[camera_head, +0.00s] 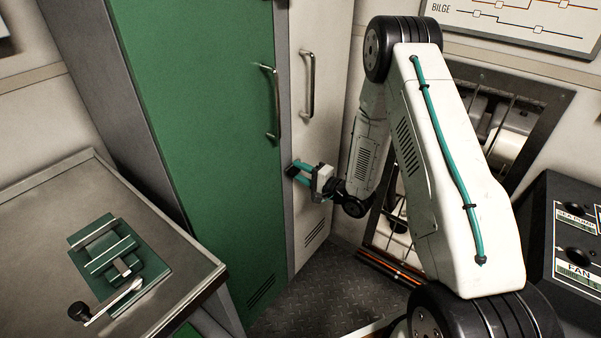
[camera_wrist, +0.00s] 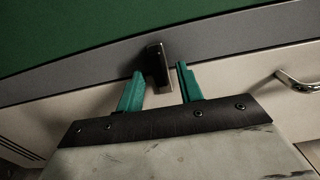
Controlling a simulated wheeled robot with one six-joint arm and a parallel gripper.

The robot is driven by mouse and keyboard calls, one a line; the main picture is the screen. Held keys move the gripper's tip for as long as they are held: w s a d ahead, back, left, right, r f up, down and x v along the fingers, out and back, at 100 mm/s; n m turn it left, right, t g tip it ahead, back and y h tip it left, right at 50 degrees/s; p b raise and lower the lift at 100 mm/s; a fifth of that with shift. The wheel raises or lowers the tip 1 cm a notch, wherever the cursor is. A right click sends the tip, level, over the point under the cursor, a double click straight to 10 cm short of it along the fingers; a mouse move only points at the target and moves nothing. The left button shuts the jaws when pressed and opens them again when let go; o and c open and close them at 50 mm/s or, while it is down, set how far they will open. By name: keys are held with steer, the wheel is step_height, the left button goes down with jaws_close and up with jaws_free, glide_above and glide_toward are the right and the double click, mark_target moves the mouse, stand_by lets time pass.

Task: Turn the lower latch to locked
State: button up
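The lower latch (camera_wrist: 157,66) shows in the wrist view as a short dark block with a lighter end. It sits on the grey strip between the green door (camera_wrist: 90,22) and the pale panel. My gripper (camera_wrist: 160,72) is open, with its two teal fingertips on either side of the latch. There is a visible gap on the right finger's side; whether the left finger touches it I cannot tell. In the head view my gripper (camera_head: 297,172) is at the door seam below the handles, and it partly hides the latch (camera_head: 291,171).
The green door's bar handle (camera_head: 271,103) and the pale door's handle (camera_head: 308,84) stand out above my gripper. A metal bench (camera_head: 180,270) with a green clamp-like fixture (camera_head: 105,250) is at left. A dark control console (camera_head: 560,225) is at right. Dark floor lies between.

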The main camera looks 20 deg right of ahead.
steer(key=v, duration=0.7)
steer(key=shift+s, duration=0.3)
steer(key=shift+d, duration=0.15)
